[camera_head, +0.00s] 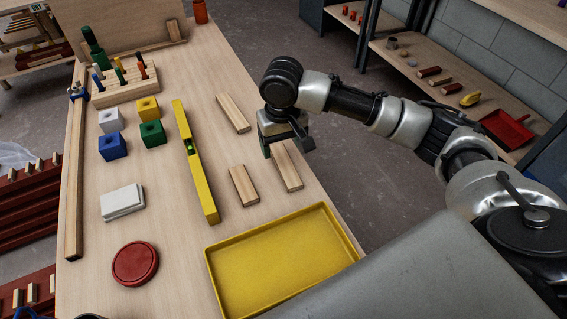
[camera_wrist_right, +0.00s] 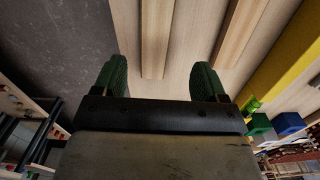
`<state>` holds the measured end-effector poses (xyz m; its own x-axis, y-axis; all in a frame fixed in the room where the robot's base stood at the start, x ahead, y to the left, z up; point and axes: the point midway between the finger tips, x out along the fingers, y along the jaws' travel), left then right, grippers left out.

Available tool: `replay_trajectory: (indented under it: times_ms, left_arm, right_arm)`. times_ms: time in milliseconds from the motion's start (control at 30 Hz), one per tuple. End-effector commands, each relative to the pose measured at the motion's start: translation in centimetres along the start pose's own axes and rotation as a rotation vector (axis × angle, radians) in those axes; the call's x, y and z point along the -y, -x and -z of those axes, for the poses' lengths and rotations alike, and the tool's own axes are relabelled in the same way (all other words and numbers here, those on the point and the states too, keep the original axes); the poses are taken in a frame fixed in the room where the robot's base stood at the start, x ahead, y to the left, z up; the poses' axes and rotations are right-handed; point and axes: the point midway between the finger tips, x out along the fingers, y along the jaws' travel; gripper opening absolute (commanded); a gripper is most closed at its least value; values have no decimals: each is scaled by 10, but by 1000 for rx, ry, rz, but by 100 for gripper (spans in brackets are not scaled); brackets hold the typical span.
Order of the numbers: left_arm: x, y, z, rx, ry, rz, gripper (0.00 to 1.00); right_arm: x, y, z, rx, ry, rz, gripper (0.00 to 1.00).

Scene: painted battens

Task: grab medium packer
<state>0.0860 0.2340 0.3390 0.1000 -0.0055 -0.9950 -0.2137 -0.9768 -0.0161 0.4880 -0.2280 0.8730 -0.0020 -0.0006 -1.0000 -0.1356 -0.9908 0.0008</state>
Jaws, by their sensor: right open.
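Three pale wooden battens lie on the workbench: one farther back (camera_head: 233,113), one nearer (camera_head: 243,185), and one near the right edge (camera_head: 286,165). They look alike apart from length; I cannot tell for sure which is the medium packer. My right gripper (camera_head: 281,145) is over the far end of the right-edge batten and partly hides it. In the right wrist view its green fingers (camera_wrist_right: 160,70) are open, with a batten (camera_wrist_right: 156,40) showing between them. A second batten (camera_wrist_right: 238,32) shows beyond the right finger. Whether the fingers are beside or above the wood is unclear.
A yellow level (camera_head: 196,165) lies left of the battens. A yellow tray (camera_head: 212,262) is at the near end. Coloured blocks (camera_head: 112,146), a white block (camera_head: 122,202) and a red disc (camera_head: 135,263) lie left. The workbench's right edge is close to the gripper.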

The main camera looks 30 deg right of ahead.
Motion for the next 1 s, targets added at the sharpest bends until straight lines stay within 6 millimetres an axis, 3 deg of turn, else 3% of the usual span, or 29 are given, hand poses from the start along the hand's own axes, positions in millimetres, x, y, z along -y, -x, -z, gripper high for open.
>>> replay_trajectory:
  times_ms: [100, 200, 500, 833, 1000]
  left_arm:
    - [-2, -1, -16, 25, 1, -3, 76]
    - [-3, -2, -19, 31, 1, -3, 76]
    - [0, -8, -4, 5, 2, 0, 76]
    - [1, -8, 0, -2, 2, 1, 76]
    - [0, -8, -4, 5, 2, 1, 76]
  right_arm:
    - [0, -12, 0, 0, -1, 1, 72]
    - [-2, -19, 0, 0, -1, -1, 72]
    - [-7, -60, 1, 0, 0, 0, 72]
    - [-7, -67, 2, -3, 0, 0, 72]
    - [-7, -67, 2, -3, 0, 1, 46]
